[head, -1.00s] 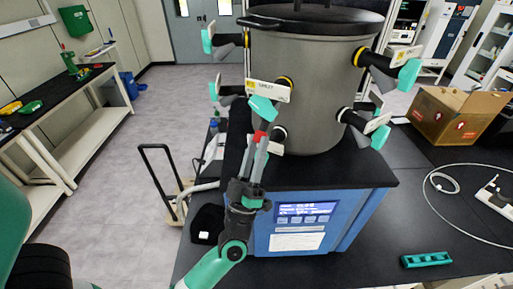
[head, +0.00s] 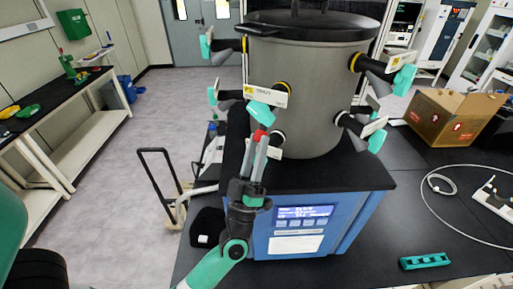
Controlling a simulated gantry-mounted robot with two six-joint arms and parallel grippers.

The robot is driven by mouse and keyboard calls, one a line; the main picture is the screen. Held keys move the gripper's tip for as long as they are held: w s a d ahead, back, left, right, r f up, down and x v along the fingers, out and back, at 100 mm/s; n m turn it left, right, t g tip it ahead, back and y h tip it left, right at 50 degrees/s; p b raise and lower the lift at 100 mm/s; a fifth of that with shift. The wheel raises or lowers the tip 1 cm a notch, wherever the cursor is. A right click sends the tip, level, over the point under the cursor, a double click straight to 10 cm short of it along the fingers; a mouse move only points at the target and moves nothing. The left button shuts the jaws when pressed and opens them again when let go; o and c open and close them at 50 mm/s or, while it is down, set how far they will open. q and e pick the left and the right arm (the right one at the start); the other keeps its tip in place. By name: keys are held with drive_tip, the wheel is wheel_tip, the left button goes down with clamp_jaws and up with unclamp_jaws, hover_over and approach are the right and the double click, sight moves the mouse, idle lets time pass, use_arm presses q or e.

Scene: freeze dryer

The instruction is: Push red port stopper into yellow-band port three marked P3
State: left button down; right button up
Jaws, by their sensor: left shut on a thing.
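The freeze dryer's grey drum (head: 315,95) stands on the blue base unit. Several black ports with teal valve handles stick out around it, some with yellow bands and white label plates. My left gripper (head: 260,142) is shut on the red port stopper (head: 260,135) and holds it up in front of the drum's lower left side. The stopper is just below a teal handle (head: 260,114) and left of a lower port (head: 279,138). The gripper and handle partly hide this area, and I cannot read P3 or tell whether the stopper touches a port. My right gripper is not in view.
The blue base unit (head: 345,222) with a lit display (head: 304,212) stands on the black bench (head: 385,255). A teal rack (head: 425,261), a coiled white cable and a cardboard box (head: 450,117) are at the right. A hand trolley (head: 160,180) stands on the floor at left.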

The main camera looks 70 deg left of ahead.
use_arm(q)
drive_tip(key=shift+w+a+r, duration=0.1)
drive_tip(key=shift+w+r, duration=0.1)
idle(0.3)
drive_tip(key=c, duration=0.5)
unclamp_jaws()
drive_tip(key=b+v, duration=0.3)
drive_tip(key=v, duration=0.8)
drive_tip(key=shift+s+f+b, duration=0.1)
drive_tip(key=shift+f+b, duration=0.1)
drive_tip(key=shift+b, duration=0.1)
